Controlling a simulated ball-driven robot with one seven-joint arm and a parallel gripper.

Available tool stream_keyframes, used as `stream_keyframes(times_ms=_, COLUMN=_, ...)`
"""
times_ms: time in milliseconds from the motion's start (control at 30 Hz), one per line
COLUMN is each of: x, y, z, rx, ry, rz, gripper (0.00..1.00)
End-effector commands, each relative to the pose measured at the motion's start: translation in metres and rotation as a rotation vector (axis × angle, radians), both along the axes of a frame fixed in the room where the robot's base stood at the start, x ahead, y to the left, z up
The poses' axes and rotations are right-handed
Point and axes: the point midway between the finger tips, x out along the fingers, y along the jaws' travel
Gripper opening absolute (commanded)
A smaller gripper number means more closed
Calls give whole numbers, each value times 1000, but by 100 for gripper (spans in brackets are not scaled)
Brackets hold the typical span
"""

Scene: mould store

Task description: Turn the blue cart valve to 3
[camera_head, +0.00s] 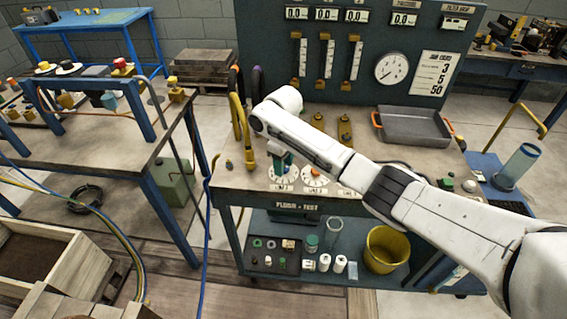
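The cart (232,187) has a dark front with a "FLUSH - TEST" label. On its top's front edge is a round white dial (284,183) marked around its rim, with a label below that seems to read "LINE 1". A blue-green valve knob (283,166) stands upright over this dial. My gripper (279,156) points down from the white wrist at the knob. Its fingers are small and partly hidden by my wrist, so I cannot tell whether they grip the knob. The knob's pointer and the number it faces cannot be read.
Another dial with an orange knob (315,173) stands close to the right. My forearm covers the cart top beyond it. A panel placard (435,78) reads 3, 5, 50. Yellow pipes (240,130) rise left of my wrist. A grey tray (413,126) sits at the back right.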

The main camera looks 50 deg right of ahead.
Motion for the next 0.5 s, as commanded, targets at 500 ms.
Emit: stream_keyframes(times_ms=500, x=0, y=0, z=1, rx=0, ry=0, rz=-2, gripper=4)
